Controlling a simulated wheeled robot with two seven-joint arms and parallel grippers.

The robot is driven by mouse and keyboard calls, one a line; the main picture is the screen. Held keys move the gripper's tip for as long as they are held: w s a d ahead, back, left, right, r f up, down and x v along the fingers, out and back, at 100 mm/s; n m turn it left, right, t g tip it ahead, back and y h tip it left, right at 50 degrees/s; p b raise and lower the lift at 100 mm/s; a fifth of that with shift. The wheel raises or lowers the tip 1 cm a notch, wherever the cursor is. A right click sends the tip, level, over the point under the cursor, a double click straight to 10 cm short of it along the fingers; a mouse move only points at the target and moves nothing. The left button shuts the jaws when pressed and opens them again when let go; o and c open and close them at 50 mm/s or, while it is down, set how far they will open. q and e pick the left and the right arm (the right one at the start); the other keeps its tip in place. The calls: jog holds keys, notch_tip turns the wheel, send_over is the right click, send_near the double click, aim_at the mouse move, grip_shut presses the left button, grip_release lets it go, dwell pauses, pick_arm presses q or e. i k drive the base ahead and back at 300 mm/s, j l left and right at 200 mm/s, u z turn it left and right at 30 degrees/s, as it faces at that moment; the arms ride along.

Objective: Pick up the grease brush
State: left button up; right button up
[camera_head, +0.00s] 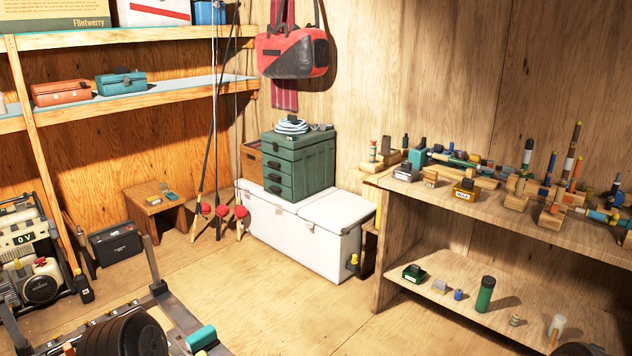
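I cannot make out the grease brush with certainty; the small items are too small to tell apart. The bench's lower shelf (455,318) holds a dark green cylinder (485,295), a small green box (414,273) and several other small items. Neither of my grippers can be made out in the head view.
A white chest (312,232) stands on the floor at the back, with a green drawer box (300,165) on it. Fishing rods (213,120) stand left of it. A low wooden stool (160,212) and a generator (35,250) are at the left. Bare floor (270,310) lies in the middle.

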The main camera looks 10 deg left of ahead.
aim_at(164, 188)
jog(key=i+l+z, duration=0.1)
jog(key=i+z, duration=0.3)
jog(key=i, duration=0.35)
jog(key=i+j+z, duration=0.1)
jog(key=i+z, duration=0.3)
jog(key=i, duration=0.3)
jog(key=i+j+u, duration=0.1)
jog(key=i+u, duration=0.7)
jog(key=i+l+u, duration=0.25)
jog(key=i+u, duration=0.15)
jog(key=i+j+u, duration=0.2)
jog(key=i+u, duration=0.6)
jog(key=i, duration=0.2)
jog(key=i+l+u, duration=0.2)
jog(key=i+u, duration=0.2)
jog(key=i, duration=0.15)
jog(key=i+j+z, duration=0.2)
jog(key=i+j, duration=0.25)
jog(key=i, duration=0.3)
jog(key=i+j+z, duration=0.2)
jog(key=i+j, duration=0.35)
jog(key=i, duration=0.2)
jog(key=i+j, duration=0.15)
jog(key=j, duration=0.2)
jog(key=i+j+u, duration=0.1)
jog(key=j, duration=0.3)
jog(key=u, duration=1.8)
jog(key=i+l, duration=0.05)
